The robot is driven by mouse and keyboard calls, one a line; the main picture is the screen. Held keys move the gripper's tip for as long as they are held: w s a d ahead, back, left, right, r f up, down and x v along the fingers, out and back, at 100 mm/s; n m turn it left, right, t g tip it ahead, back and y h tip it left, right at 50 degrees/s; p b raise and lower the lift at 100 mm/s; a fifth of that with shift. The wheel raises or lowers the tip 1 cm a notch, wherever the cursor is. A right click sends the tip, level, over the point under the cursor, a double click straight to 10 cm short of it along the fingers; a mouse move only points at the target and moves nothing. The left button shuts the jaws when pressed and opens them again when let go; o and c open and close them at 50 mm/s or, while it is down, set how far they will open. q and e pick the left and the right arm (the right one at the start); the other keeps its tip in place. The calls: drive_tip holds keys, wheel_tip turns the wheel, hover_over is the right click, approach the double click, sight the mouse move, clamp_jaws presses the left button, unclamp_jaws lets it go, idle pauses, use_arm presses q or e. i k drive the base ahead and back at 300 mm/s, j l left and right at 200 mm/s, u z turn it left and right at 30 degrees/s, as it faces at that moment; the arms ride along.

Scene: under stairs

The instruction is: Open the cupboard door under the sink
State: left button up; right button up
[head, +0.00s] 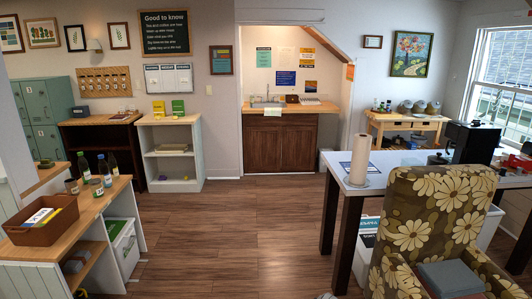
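The dark brown wooden cupboard (280,146) stands under the sink in an alcove at the back centre of the head view. Its front looks closed, with two door panels side by side; handles are too small to tell. The sink and tap (266,99) sit in the light wooden counter (300,108) above it. The cupboard is across the room from me. Neither of my grippers is in view.
Open wooden floor (225,225) leads to the cupboard. On the left are a low bench (85,218) with bottles and a white shelf (170,132). On the right are a white table (395,165) with dark legs and a flowered armchair (430,225).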

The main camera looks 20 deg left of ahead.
sight(264, 144)
drive_tip(key=i+j+u, duration=0.4)
drive_tip(key=i, duration=0.75)
drive_tip(key=i+j+u, duration=0.1)
drive_tip(key=i+u, duration=0.3)
drive_tip(key=i, duration=4.45)
drive_tip(key=i+z, duration=0.1)
drive_tip(key=i, duration=0.35)
drive_tip(key=i+j+z, duration=0.15)
drive_tip(key=i, duration=0.3)
drive_tip(key=i+j+z, duration=0.1)
drive_tip(key=i, duration=0.4)
drive_tip(key=i+j+z, duration=0.15)
drive_tip(key=i, duration=0.3)
drive_tip(key=i+j+z, duration=0.1)
drive_tip(key=i+j, duration=0.15)
drive_tip(key=i, duration=0.15)
